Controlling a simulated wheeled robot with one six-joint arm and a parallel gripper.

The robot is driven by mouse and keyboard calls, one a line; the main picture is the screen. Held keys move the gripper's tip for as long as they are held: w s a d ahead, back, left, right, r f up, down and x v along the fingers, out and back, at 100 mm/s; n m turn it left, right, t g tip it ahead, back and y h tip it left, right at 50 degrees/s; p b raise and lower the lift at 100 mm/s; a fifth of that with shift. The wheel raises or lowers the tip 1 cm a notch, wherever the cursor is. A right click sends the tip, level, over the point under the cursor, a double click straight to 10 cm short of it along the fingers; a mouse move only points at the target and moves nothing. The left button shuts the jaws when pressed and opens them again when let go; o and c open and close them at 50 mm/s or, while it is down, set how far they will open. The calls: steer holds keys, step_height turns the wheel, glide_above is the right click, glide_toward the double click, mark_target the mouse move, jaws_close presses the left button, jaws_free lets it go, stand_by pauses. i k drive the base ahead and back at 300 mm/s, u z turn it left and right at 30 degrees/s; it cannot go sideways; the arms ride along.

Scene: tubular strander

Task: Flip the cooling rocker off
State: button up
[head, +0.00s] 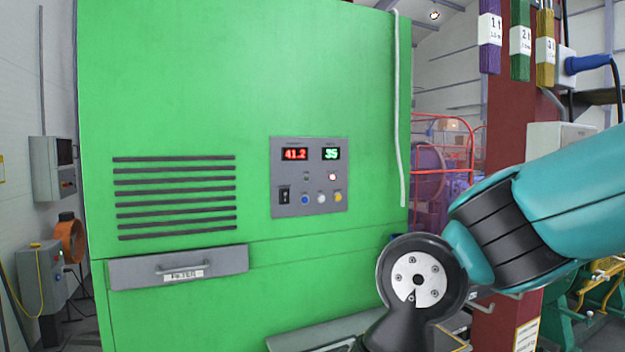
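A grey control panel (309,212) sits on the front of a large green cabinet (200,80). A black rocker switch (285,194) is at the panel's lower left; its position is too small to tell. A red display (294,154) reads 41.2 and a green display (331,153) reads 35. Below them are a dark small lamp and a lit reddish one (332,176). My gripper is not in view.
A filter drawer (180,268) with a handle juts out at the cabinet's lower left, below black vent slots (176,197). A white cable (398,110) runs down the cabinet's right edge. A dark red column (497,130) stands at right. The space before the panel looks clear.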

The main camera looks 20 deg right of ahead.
mark_target(284, 197)
steer(key=k, duration=0.65)
steer(key=u, duration=0.55)
steer(key=i, duration=1.55)
steer(key=z, duration=0.6)
